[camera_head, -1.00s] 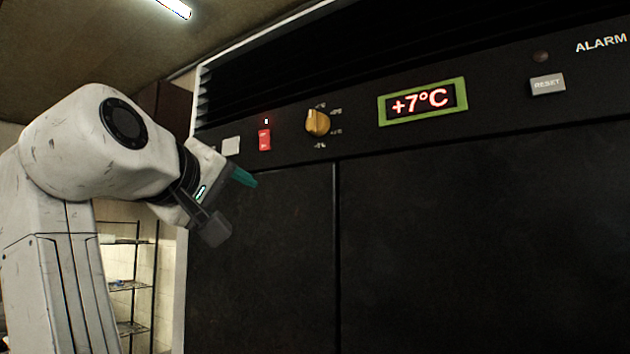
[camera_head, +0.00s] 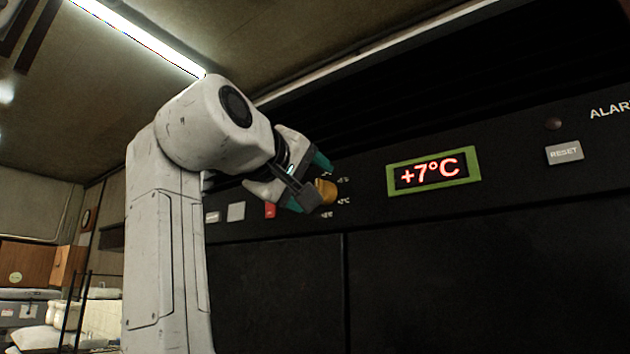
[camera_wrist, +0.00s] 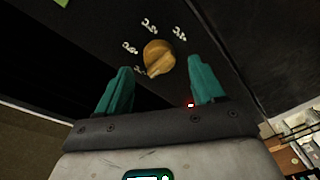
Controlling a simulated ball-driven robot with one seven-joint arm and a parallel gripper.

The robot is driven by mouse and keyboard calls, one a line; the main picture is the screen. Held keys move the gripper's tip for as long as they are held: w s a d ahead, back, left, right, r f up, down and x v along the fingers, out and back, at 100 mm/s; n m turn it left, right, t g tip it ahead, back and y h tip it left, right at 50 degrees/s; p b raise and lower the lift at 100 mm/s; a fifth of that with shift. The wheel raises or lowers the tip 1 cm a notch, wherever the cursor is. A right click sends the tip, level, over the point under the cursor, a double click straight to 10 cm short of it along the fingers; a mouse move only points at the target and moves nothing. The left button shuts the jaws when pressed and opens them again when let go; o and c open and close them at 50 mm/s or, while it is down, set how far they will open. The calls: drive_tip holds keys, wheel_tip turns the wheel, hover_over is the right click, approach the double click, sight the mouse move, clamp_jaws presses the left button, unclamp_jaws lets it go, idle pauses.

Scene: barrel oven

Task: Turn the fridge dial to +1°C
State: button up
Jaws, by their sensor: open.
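The fridge dial (camera_head: 327,190) is an orange-yellow round knob on the dark control panel, partly hidden by my gripper in the head view. In the wrist view the dial (camera_wrist: 158,58) shows whole, with a raised grip bar and white temperature marks around it. The display (camera_head: 434,173) in a green frame reads +7°C. In the wrist view the gap of my gripper (camera_wrist: 160,88) faces the dial, which lies beyond the fingertips. No contact with the dial shows.
A red switch (camera_head: 270,210) and a pale square button (camera_head: 236,211) sit left of the dial. A RESET button (camera_head: 565,152) is far right. Dark fridge doors (camera_head: 480,265) lie below the panel. A shelf rack stands at lower left.

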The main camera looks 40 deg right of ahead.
sight(322, 192)
drive_tip(key=shift+x, duration=1.1)
drive_tip(key=shift+c, duration=0.5)
drive_tip(key=c, duration=0.9)
